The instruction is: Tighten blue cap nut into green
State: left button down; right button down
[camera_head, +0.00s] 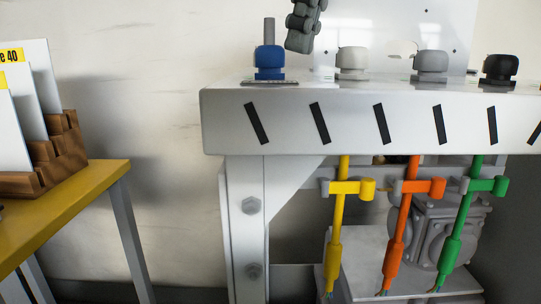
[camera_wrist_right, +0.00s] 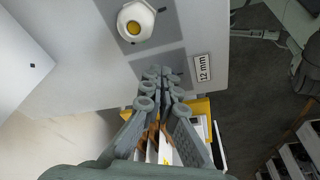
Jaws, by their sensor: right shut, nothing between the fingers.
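The blue cap nut (camera_head: 270,62) sits at the left end of the white bench top, upright, with a grey rod standing above it. My right gripper (camera_head: 303,30) is just right of the rod and above the nut, apart from it; its fingers are shut and empty. The blue nut is not visible there. A green-handled hose fitting (camera_head: 470,205) hangs below the bench at the right; I cannot tell whether it is the task's green. My left gripper is not in view.
White (camera_head: 352,62), grey (camera_head: 430,66) and black (camera_head: 499,69) knobs stand along the bench (camera_head: 300,110). Yellow (camera_head: 340,220) and orange (camera_head: 402,220) fittings hang below it. The right wrist view shows a white nut (camera_wrist_right: 135,22) and a "12 mm" label (camera_wrist_right: 203,67).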

jog(key=shift+s+a, duration=0.45)
jog(key=shift+s, duration=0.25)
jog(key=shift+d, duration=0.1)
jog(key=shift+s+d, duration=0.2)
jog(key=a+v, duration=0.1)
jog(key=v, duration=0.4)
jog(key=shift+w+r, duration=0.3)
jog(key=shift+r, duration=0.25)
